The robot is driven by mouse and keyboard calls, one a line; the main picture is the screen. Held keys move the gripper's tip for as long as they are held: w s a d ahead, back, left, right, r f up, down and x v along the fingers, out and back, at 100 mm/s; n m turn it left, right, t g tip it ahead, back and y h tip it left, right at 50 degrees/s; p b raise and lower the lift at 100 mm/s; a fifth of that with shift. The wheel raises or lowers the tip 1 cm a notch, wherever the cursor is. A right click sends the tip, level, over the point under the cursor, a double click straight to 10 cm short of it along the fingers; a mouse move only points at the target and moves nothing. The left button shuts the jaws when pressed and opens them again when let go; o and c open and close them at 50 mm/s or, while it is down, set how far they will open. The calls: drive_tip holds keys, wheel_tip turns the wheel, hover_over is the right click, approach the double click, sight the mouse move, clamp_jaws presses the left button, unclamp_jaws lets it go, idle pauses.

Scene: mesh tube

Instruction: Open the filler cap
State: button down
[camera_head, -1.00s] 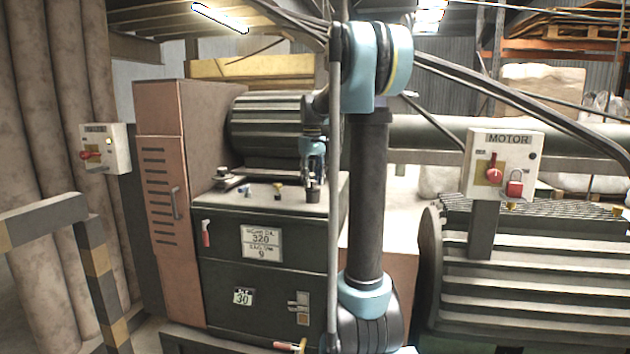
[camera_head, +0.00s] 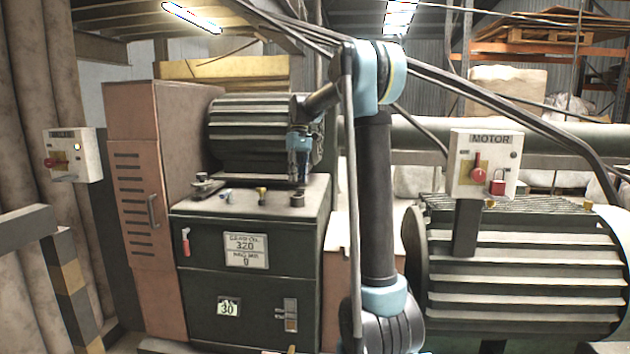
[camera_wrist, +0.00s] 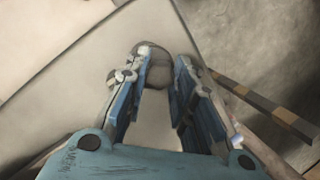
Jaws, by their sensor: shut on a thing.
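The black gearbox housing (camera_head: 250,290) stands at centre left in the head view, with several small fittings on its top. The dark round fitting (camera_head: 297,200) near the right front of this top looks like the filler cap. My gripper (camera_head: 301,184) points down just above and behind it in the picture. In the wrist view, my gripper (camera_wrist: 160,80) has its blue-sided fingers on either side of a dark grey-brown round thing (camera_wrist: 157,65), which I take to be the cap. The fingers hide part of it. Whether it is seated or lifted cannot be told.
A yellow fitting (camera_head: 262,194) and another small fitting (camera_head: 225,195) stand on the top to the left. A ribbed motor (camera_head: 520,270) and a MOTOR switch box (camera_head: 486,165) are at right. A tan cabinet (camera_head: 140,200) adjoins at left. A striped barrier (camera_head: 75,290) stands lower left.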

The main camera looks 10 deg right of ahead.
drive_tip(key=shift+w+r+g, duration=0.3)
drive_tip(key=shift+w+g, duration=0.1)
drive_tip(key=shift+g, duration=0.1)
drive_tip(key=c, duration=1.3)
unclamp_jaws()
drive_tip(key=shift+c, duration=0.2)
drive_tip(key=v, duration=1.2)
drive_tip(key=shift+w+d, duration=0.15)
drive_tip(key=shift+d, duration=0.1)
drive_tip(key=shift+f, duration=0.1)
drive_tip(key=shift+c, duration=0.3)
